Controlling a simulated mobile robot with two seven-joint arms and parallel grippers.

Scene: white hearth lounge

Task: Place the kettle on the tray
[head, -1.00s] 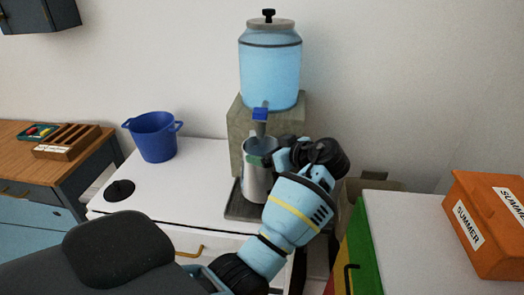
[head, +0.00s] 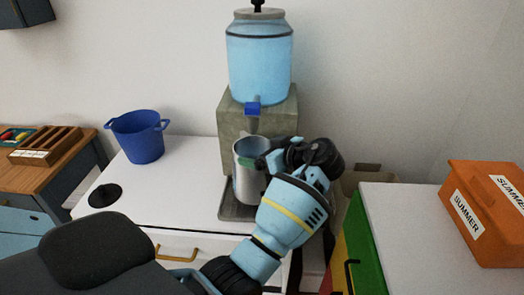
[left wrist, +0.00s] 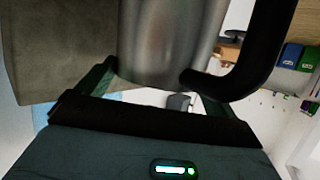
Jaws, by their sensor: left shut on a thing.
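The kettle (head: 247,185) is a grey metal jug with an open top and a green patch near its rim. It stands upright under the dispenser's tap, over the dark tray (head: 228,211) at the dispenser's foot. I cannot tell whether its base touches the tray. My left gripper (head: 264,163) is shut on the kettle at its right side, partly hiding it. In the left wrist view the kettle's shiny body (left wrist: 165,40) and black handle fill the space ahead of the fingers. My right gripper is not in view.
The water dispenser (head: 259,65) with its blue tap (head: 252,108) stands close behind and above the kettle. A blue bucket (head: 138,140) is left on the white cabinet (head: 170,200). An orange box (head: 488,215) sits on the right cabinet. The white top between bucket and tray is clear.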

